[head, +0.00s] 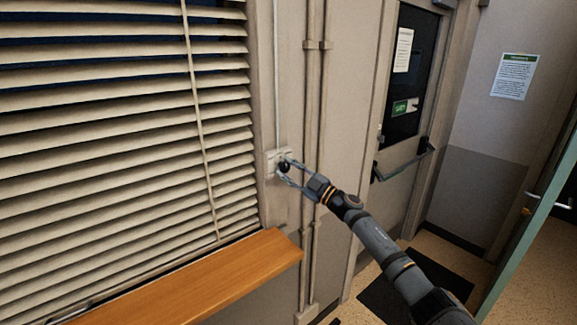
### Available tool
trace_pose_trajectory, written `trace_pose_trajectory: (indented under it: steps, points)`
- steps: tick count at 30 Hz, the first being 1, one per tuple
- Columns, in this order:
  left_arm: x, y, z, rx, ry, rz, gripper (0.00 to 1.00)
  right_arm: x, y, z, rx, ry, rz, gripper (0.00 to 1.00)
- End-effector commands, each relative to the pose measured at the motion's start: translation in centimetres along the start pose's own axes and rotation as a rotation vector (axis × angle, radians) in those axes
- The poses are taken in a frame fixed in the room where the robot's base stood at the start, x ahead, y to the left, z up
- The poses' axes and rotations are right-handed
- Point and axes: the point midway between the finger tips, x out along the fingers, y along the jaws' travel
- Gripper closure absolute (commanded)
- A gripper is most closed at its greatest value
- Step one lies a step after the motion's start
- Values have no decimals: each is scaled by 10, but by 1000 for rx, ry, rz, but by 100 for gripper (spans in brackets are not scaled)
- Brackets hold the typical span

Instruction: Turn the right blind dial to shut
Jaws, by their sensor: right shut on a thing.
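The right blind dial (284,167) is a small dark knob on a pale wall plate (271,161), just right of the window. My right gripper (286,169) is at the dial, its fingers shut on the knob from either side. The fingers partly hide the dial, and I cannot read its setting. The window blind (110,130) fills the left of the head view. Its slats are tilted, with dark gaps between them near the top. My left gripper is not in view.
A wooden sill (200,285) juts out below the blind. Vertical pipes (312,120) run down the wall right of the dial. A door with a push bar (405,163) stands farther right, with a dark mat (380,300) on the floor. Another door edge (530,225) is at far right.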

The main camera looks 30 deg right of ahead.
Motion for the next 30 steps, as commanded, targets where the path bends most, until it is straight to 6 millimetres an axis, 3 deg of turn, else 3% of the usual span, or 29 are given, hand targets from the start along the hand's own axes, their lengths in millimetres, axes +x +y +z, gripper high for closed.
trace_pose_trajectory:
  steps: [30]
  points:
    - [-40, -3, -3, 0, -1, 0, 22, 1, 7, -4, -814, 1, -339, 97]
